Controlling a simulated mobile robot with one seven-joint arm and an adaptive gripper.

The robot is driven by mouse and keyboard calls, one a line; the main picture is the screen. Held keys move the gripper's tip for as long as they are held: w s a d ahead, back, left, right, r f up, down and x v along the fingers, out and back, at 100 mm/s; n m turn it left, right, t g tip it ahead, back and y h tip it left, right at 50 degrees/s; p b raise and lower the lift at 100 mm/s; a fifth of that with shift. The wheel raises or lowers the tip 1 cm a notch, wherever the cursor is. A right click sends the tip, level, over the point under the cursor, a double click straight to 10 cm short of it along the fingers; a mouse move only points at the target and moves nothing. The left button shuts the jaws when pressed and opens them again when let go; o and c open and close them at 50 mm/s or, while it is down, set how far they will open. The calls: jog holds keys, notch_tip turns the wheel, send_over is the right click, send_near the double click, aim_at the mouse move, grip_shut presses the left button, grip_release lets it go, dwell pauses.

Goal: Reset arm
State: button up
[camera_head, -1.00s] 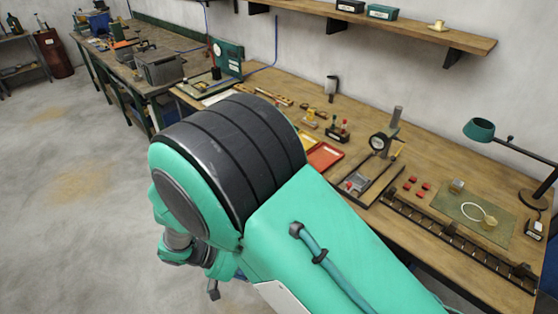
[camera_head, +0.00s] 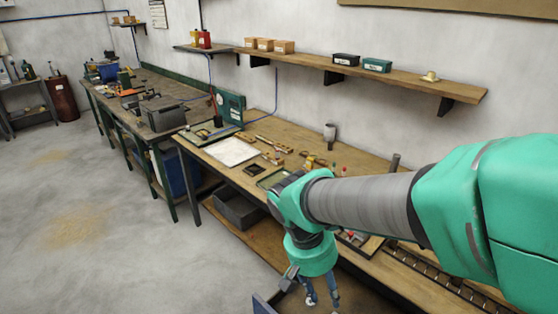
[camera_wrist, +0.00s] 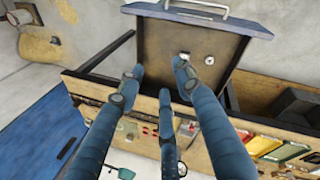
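My gripper (camera_head: 322,300) hangs at the bottom of the head view, pointing down beside the front edge of the wooden workbench (camera_head: 228,172). In the wrist view, the blue fingers of my gripper (camera_wrist: 158,78) are spread apart with nothing between them. A pulled-out drawer (camera_wrist: 160,45) with a metal handle (camera_wrist: 184,10) shows beyond the fingertips. A small metal piece (camera_wrist: 209,60) lies in the drawer. Another small piece beside it is partly covered by a fingertip. My arm hides much of the bench's right side in the head view.
A white sheet (camera_head: 231,152) and small brass parts (camera_head: 272,158) lie on the bench. A wall shelf (camera_head: 400,80) holds boxes above it. A dark bin (camera_head: 238,212) sits on the lower shelf. Open floor (camera_head: 120,235) lies to the left.

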jog(key=s+d+r+t+y, duration=0.1)
jog(key=s+d+r+t, duration=0.2)
jog(key=s+d+r, duration=0.1)
jog(key=s+d+r+t+y, duration=0.2)
jog(key=s+d+r+t, duration=0.1)
jog(key=d+r, duration=0.3)
notch_tip(320, 180, up, 3)
jog(key=shift+s+d+f+m, duration=0.15)
jog(key=shift+s+m, duration=0.25)
jog(key=shift+s, duration=0.3)
notch_tip(320, 180, down, 7)
jog(key=b, duration=0.6)
jog(key=shift+b, duration=0.4)
jog(key=shift+o, duration=0.5)
